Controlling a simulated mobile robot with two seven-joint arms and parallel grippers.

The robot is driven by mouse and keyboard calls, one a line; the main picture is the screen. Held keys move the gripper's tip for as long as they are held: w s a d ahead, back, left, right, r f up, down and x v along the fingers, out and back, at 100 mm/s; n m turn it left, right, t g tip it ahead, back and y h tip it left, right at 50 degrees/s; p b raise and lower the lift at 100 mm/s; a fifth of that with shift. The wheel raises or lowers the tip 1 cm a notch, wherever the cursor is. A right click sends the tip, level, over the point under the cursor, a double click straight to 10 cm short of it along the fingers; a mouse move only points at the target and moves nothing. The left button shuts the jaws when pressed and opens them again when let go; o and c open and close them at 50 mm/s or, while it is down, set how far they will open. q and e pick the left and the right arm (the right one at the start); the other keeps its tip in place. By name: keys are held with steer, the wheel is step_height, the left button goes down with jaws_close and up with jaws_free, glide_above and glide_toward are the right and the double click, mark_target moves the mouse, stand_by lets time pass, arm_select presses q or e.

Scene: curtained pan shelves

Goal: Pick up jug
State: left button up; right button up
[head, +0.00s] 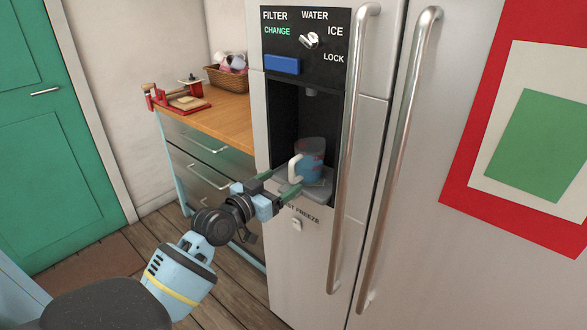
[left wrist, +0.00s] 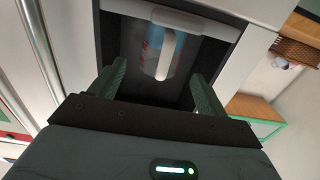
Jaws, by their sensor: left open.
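The jug (head: 311,160) stands upright in the fridge's dispenser recess. It is clear with blue in its lower part and red marks, and it has a white handle. The handle points towards my left gripper (head: 279,183). My left gripper is open and empty just in front of the recess, with its fingers to either side of the handle's line. In the left wrist view, the jug (left wrist: 150,45) shows ahead, between and beyond the two green fingers (left wrist: 160,88). No contact between fingers and jug is visible there. My right gripper is not in view.
The recess has a dark frame and a grey drip tray (head: 318,189) under the jug. Two long fridge handles (head: 352,150) stick out to the right. A wooden counter (head: 225,118) with drawers and a basket (head: 228,78) stands at the left. The floor before it is clear.

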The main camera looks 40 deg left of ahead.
mark_target(290, 173)
arm_select(q)
steer(key=shift+w+a+r, duration=0.15)
steer(key=shift+a+r, duration=0.1)
steer(key=shift+a, duration=0.05)
steer(key=shift+w+d, duration=0.1)
steer(key=shift+w, duration=0.3)
steer(key=shift+w+d+f, duration=0.1)
steer(key=shift+w+f, duration=0.05)
steer(key=shift+w, duration=1.6)
steer(key=shift+w+d+f, duration=0.1)
steer(key=shift+w, duration=1.65)
jaws_close()
steer(key=shift+r, duration=0.1)
